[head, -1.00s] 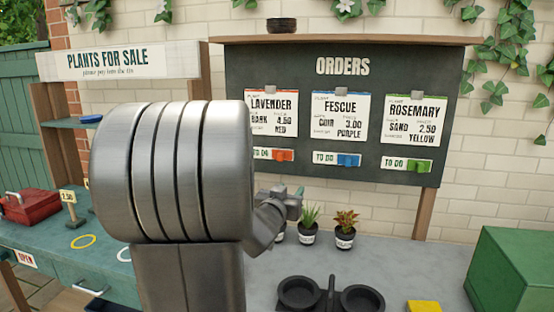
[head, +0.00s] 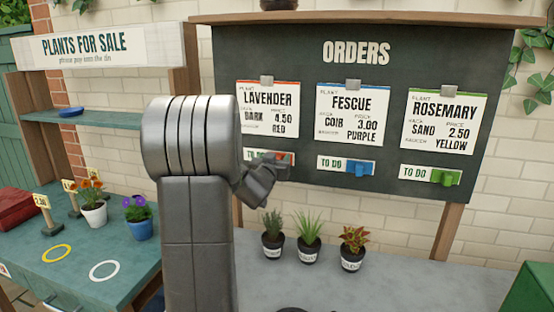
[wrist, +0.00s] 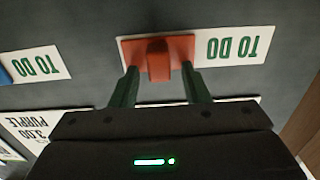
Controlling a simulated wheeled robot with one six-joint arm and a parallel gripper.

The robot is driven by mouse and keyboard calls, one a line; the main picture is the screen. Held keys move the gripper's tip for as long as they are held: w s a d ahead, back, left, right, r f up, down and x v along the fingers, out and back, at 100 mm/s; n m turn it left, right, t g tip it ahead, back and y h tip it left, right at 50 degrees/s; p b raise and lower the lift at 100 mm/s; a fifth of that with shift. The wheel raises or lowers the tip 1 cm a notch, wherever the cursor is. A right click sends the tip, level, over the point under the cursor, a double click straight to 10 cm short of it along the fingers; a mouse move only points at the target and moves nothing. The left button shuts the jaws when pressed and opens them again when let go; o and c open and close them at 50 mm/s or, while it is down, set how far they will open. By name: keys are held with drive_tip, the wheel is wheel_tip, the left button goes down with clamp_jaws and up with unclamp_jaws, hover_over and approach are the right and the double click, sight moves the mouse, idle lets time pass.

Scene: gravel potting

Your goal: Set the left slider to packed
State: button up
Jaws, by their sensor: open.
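The left slider is the red one under the Lavender card on the orders board (head: 300,60). In the wrist view, its red knob (wrist: 158,60) sits between the two dark green fingers of my gripper (wrist: 160,88), which are open on either side of it. The label beside the red slider reads TO DO (wrist: 235,46). In the head view, my gripper (head: 270,168) is in front of the red slider (head: 284,158) and partly hides it and its label. I cannot tell whether either finger touches the knob.
A blue slider (head: 358,168) and a green slider (head: 444,177) sit to the right, both beside TO DO labels. Several small potted plants (head: 309,228) stand on the grey bench below the board. A teal table (head: 75,285) is at the left.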

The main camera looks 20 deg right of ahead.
clamp_jaws()
drive_tip(key=w+a+p, duration=0.1)
drive_tip(key=a, duration=0.1)
drive_tip(key=w+a+p, duration=0.4)
drive_tip(key=shift+a+r, duration=0.2)
drive_tip(key=shift+w+a+f, duration=0.1)
drive_tip(key=shift+w+a, duration=0.05)
drive_tip(key=shift+a, duration=0.15)
unclamp_jaws()
drive_tip(key=shift+w+a+f, duration=0.1)
drive_tip(key=shift+a, duration=0.05)
